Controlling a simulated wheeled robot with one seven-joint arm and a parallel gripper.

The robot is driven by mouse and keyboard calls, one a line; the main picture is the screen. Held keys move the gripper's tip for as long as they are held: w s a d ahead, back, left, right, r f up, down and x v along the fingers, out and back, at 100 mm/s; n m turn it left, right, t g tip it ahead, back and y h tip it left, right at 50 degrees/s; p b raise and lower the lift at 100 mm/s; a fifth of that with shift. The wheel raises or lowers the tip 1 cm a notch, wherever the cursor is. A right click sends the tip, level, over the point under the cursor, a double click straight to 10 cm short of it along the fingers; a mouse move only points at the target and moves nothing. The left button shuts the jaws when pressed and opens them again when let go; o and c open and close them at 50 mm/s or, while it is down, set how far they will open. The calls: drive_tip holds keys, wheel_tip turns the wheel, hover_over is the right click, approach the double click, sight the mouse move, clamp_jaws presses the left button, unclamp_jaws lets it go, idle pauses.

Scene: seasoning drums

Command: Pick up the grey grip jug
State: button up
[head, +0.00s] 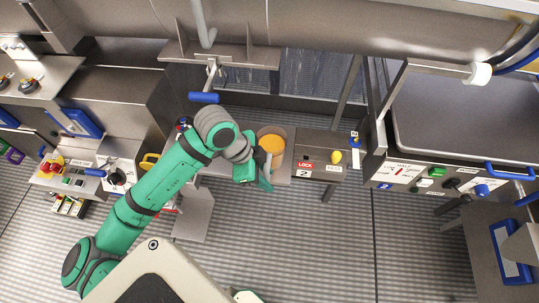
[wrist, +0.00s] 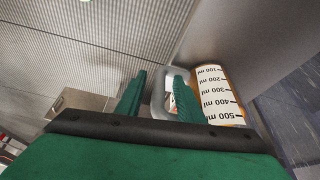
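The grey grip jug (head: 271,142) stands on a metal shelf in the head view, with orange contents showing at its open top. In the wrist view the jug (wrist: 220,97) is at the right, with black millilitre marks on its side and a grey loop handle (wrist: 158,103) towards my gripper. My green gripper (wrist: 157,97) is open, one finger on the far side of the handle from the jug and the other overlapping the handle loop. Whether either finger touches it cannot be told. In the head view my gripper (head: 264,178) is at the jug's near side.
A metal box with a red LOCK label (head: 305,166) and a yellow knob stands right of the jug. A blue-handled lever (head: 204,98) hangs behind my wrist. A large machine with a control panel (head: 432,178) is at the right. The grated floor (head: 310,245) in front is clear.

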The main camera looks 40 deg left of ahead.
drive_tip(key=shift+d, duration=0.2)
clamp_jaws()
drive_tip(key=shift+a+r, duration=0.15)
drive_tip(key=shift+r, duration=0.05)
